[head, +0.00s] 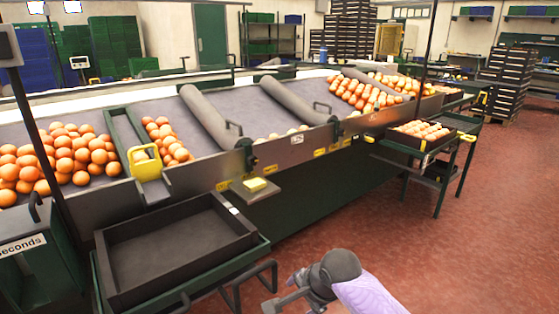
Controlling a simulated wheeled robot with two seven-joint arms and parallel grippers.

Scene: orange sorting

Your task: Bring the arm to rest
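My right arm comes in at the bottom, right of centre, with a lilac link and a dark wrist joint. Its gripper (280,293) points left, over the red floor in front of the sorting line, to the right of the black tray's stand. The fingers are small and partly cut by the lower edge, so I cannot tell how far apart they are. I see no orange in them. My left gripper is out of view.
An empty black tray (172,250) sits on a green stand (255,250) with protruding handles. Oranges (70,160) lie on the sloping sorting table (225,90). A filled crate (420,135) stands on a stand at right. Red floor (450,240) is clear at right.

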